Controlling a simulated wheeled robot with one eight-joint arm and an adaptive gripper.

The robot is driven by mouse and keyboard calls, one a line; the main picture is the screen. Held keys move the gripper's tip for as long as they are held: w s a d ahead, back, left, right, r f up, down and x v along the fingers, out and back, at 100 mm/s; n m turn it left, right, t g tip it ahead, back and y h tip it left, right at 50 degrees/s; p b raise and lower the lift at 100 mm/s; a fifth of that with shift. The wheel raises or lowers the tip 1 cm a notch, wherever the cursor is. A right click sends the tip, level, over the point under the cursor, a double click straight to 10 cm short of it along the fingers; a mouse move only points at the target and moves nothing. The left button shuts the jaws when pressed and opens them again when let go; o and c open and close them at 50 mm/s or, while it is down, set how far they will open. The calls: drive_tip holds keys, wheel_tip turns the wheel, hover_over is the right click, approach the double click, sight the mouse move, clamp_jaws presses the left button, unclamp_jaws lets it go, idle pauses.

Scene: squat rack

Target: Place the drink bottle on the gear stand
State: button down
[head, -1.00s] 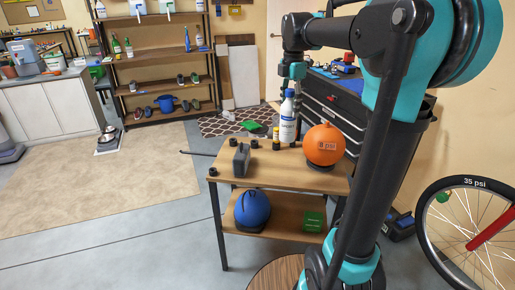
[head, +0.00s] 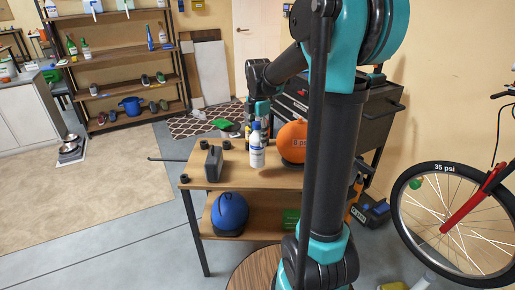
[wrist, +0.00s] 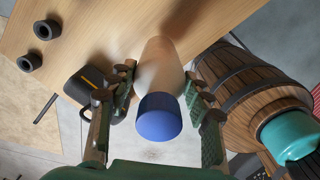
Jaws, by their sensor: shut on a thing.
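The drink bottle is white with a blue cap (head: 256,147). My gripper (head: 258,112) is above it in the head view. In the wrist view the blue cap (wrist: 159,117) and blurred pale body sit between the green fingers of my gripper (wrist: 159,72), which is shut on the bottle. The gear stand appears to be the two-tier wooden stand (head: 235,179). The bottle looks upright over its top board. I cannot tell whether its base touches the board; in the wrist view it overlaps the board's edge (wrist: 205,35).
A tool chest (head: 290,112) stands behind; a bicycle wheel (head: 446,220) is right.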

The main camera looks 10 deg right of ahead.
sight(258, 122)
drive_tip(key=shift+f, duration=2.6)
drive_tip(key=c, duration=0.7)
unclamp_jaws()
drive_tip(key=shift+f, duration=0.1)
wheel_tip(258, 122, up, 12)
drive_tip(key=shift+r, duration=0.15)
